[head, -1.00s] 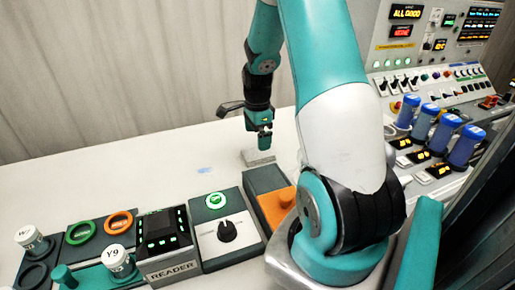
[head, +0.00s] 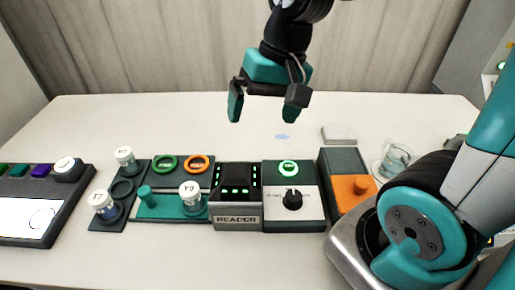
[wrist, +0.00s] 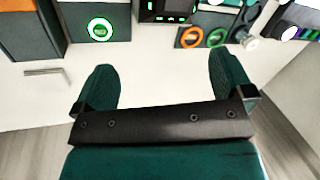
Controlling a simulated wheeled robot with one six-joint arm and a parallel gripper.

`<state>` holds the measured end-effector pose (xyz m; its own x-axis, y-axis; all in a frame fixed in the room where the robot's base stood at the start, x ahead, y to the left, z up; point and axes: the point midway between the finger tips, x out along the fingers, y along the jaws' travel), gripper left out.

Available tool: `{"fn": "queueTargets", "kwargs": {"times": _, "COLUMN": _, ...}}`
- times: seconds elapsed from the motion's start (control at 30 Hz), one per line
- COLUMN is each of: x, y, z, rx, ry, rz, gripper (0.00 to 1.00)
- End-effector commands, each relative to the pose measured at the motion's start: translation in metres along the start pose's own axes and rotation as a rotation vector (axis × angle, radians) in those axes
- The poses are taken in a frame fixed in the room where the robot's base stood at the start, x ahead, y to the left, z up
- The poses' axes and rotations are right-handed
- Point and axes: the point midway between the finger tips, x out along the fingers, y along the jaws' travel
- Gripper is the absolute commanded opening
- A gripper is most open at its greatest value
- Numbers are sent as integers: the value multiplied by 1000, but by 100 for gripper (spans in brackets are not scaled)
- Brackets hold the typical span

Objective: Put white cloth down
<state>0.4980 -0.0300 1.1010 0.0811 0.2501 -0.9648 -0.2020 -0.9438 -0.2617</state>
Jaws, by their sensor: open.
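The white cloth (head: 338,133) lies as a flat, pale folded pad on the white table, just behind the dark box with the orange part. It also shows as a thin pale slab at the left of the wrist view (wrist: 48,71). My gripper (head: 264,104) is open and empty, raised above the back of the table and to the left of the cloth. Its two spread fingers (wrist: 165,80) have only bare table between them in the wrist view. The cloth is clear of both fingers.
A faint blue smear (head: 282,137) marks the table left of the cloth. Along the front stand the orange-topped box (head: 345,161), a knob box (head: 282,208), the reader (head: 237,212) and a rack with white-capped vials (head: 190,193). A glass beaker (head: 396,158) stands at right. The back table is clear.

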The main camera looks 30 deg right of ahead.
Motion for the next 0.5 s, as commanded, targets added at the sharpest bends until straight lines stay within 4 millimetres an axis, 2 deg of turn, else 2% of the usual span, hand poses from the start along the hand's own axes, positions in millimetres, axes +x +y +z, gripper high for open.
{"fn": "queueTargets", "kwargs": {"times": 0.03, "x": -2, "y": -22, "z": 32, "rx": -223, "ry": -16, "rz": -31, "gripper": 99}}
{"fn": "queueTargets", "kwargs": {"times": 0.1, "x": -3, "y": -41, "z": 66, "rx": -475, "ry": -36, "rz": -70, "gripper": 99}}
{"fn": "queueTargets", "kwargs": {"times": 0.2, "x": -4, "y": -53, "z": 98, "rx": -709, "ry": -53, "rz": -109, "gripper": 99}}
{"fn": "queueTargets", "kwargs": {"times": 0.3, "x": -5, "y": -57, "z": 112, "rx": -810, "ry": -59, "rz": -127, "gripper": 99}}
{"fn": "queueTargets", "kwargs": {"times": 0.5, "x": -5, "y": -57, "z": 113, "rx": -822, "ry": -60, "rz": -129, "gripper": 99}}
